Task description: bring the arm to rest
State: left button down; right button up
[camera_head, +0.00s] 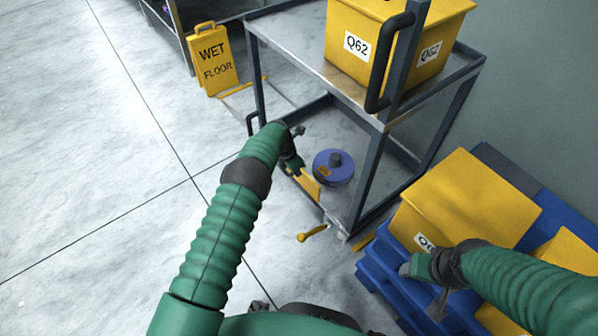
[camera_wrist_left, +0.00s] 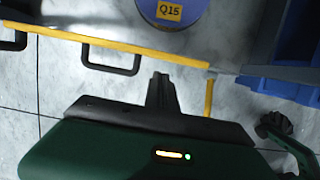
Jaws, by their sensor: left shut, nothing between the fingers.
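My left arm reaches up the middle of the head view, and its gripper (camera_head: 298,168) is beside the front of the cart's lower level. In the left wrist view the left gripper's fingers (camera_wrist_left: 160,84) are together, with nothing between them. They point at a yellow bar (camera_wrist_left: 120,44) with dark loop handles. My right arm comes in from the right, and its gripper (camera_head: 408,268) is over the blue pallet and yellow bin at the lower right. Whether its fingers are open or shut does not show clearly.
A grey cart (camera_head: 357,215) carries a yellow Q62 bin (camera_head: 395,45) on top. A blue round-lidded container (camera_head: 328,160) is low in the cart, labelled Q15 in the wrist view. A wet floor sign (camera_head: 211,62) stands behind. Blue pallets (camera_head: 378,262) hold yellow bins (camera_head: 465,205). Left floor is clear.

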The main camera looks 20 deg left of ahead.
pick_arm(q)
notch_tip(320, 180, up, 12)
jog(key=s+a+m+p, duration=0.2)
jog(key=m, duration=0.2)
jog(key=s+a+r+m+y, duration=0.1)
jog(key=s+r+m, duration=0.5)
jog(key=s+m, duration=0.1)
jog(key=s+d+r+m, duration=0.1)
jog(key=s+r+m, duration=0.1)
jog(key=s+m, duration=0.9)
jog(key=s+d+r+m, duration=0.1)
jog(key=s+r+m, duration=0.35)
jog(key=s, duration=0.95)
notch_tip(320, 180, up, 36)
jog(key=m+p, duration=0.1)
jog(key=p, duration=3.7)
jog(key=shift+a+m+y+p, duration=0.2)
jog(key=shift+m+y+p, duration=0.1)
jog(key=shift+m+y, duration=0.1)
jog(key=shift+r, duration=0.1)
